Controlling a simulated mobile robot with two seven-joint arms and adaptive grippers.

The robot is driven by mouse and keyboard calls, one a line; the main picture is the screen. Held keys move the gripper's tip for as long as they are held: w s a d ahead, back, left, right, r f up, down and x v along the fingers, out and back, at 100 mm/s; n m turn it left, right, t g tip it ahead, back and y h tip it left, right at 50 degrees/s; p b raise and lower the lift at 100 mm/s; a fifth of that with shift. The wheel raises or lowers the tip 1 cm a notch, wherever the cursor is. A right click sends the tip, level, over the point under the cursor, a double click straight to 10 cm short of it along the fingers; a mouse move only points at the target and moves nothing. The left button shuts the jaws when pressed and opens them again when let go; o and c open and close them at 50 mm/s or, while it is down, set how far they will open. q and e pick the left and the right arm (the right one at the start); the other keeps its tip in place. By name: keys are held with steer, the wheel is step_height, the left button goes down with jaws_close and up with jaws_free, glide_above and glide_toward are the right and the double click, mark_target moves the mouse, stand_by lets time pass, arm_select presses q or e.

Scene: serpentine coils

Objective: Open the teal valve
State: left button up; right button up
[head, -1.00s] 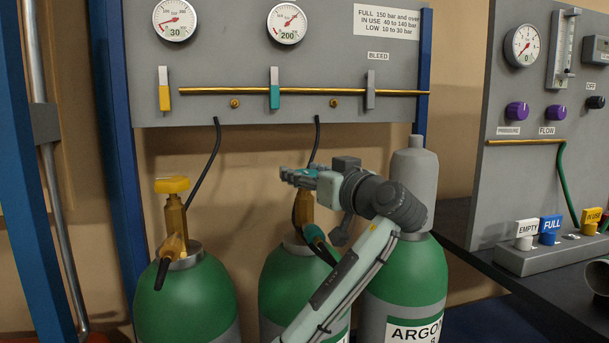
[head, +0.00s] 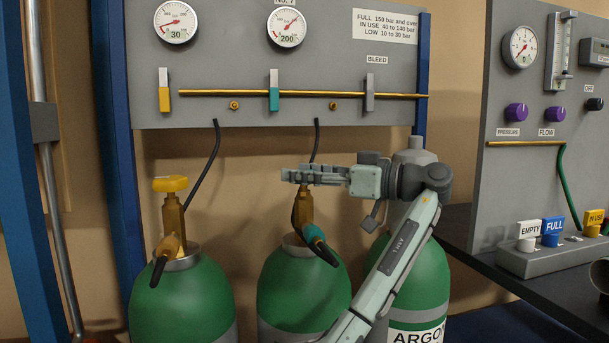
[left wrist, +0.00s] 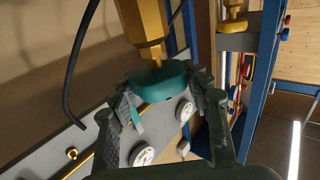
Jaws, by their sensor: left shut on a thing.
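The teal valve handwheel (left wrist: 160,83) sits on a brass stem (left wrist: 143,30) and shows between my fingers in the left wrist view. In the head view, the brass valve body (head: 305,205) rises from the middle green cylinder (head: 300,285), and my fingers hide the wheel. My left gripper (head: 300,175) is shut on the teal handwheel, reaching in level from the right. Its two fingers (left wrist: 166,90) flank the wheel's rim in the left wrist view. My right gripper is not in view.
A yellow-topped valve (head: 171,185) stands on the left cylinder (head: 180,300). Behind is a grey panel (head: 230,60) with gauges and a separate teal lever (head: 274,98). A black hose (head: 313,140) hangs beside the gripper. A teal hose fitting (head: 314,234) sits below it.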

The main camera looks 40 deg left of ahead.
arm_select(q)
steer(key=shift+a, duration=0.1)
steer(key=o, duration=1.2)
steer(key=d, duration=0.4)
steer(key=w+d, duration=0.1)
steer(key=d, duration=0.7)
steer(key=shift+w, duration=0.35)
